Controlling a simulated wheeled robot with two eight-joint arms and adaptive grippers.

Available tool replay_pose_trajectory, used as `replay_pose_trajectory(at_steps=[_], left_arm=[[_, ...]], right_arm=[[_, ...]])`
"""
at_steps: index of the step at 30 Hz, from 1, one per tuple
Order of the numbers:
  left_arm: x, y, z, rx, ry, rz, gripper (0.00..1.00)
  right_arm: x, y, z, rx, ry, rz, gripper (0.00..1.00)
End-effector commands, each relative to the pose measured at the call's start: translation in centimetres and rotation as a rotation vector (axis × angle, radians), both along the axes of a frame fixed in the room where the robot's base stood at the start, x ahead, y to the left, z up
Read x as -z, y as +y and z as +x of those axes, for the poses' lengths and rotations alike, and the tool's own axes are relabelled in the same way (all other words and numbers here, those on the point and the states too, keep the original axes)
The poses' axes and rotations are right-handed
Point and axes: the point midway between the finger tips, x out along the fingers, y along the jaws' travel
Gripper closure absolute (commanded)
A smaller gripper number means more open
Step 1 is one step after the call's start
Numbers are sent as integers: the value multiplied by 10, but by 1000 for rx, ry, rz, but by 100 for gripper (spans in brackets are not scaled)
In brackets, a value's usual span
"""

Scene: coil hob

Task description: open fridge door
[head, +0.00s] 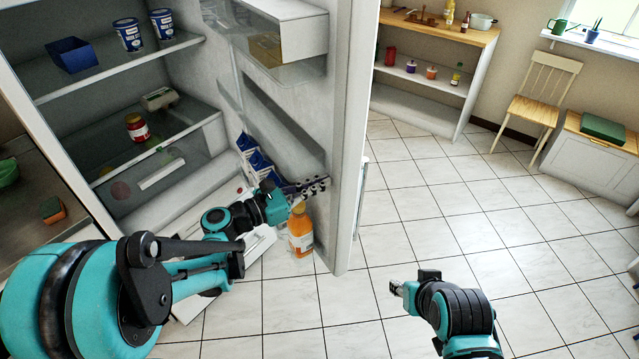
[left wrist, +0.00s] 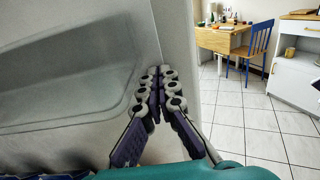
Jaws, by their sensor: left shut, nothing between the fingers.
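The fridge door (head: 345,130) stands wide open, swung out to the right of the fridge interior (head: 190,130), with its inner side facing me. My left gripper (head: 322,184) is shut and empty at the inner side of the door, near its free edge. In the left wrist view the closed fingertips (left wrist: 161,72) are in front of the inner panel of the door (left wrist: 70,90), close to its edge; I cannot tell whether they touch it. My right gripper (head: 396,288) is low over the floor, right of the door and apart from it; its fingers are too small to judge.
Blue-white tubs (head: 128,35), a blue box (head: 72,55) and a red jar (head: 137,127) are on the fridge shelves. An orange bottle (head: 300,230) is low by the door. The tiled floor (head: 440,200) right of the door is clear up to the wooden shelf unit (head: 440,28) and chair (head: 540,105).

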Motion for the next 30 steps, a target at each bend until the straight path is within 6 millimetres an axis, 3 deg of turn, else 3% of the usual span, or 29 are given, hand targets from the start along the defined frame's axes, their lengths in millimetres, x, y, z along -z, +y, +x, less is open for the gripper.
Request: replay_pose_trajectory(at_steps=[7,14,30], left_arm=[[0,-17,8,-23,0,0,100],[0,-61,32,-97,0,0,100],[0,-185,141,-366,0,0,100]], right_arm=[[1,0,0,0,0,0,60],[2,0,0,0,0,0,60],[3,0,0,0,0,0,60]])
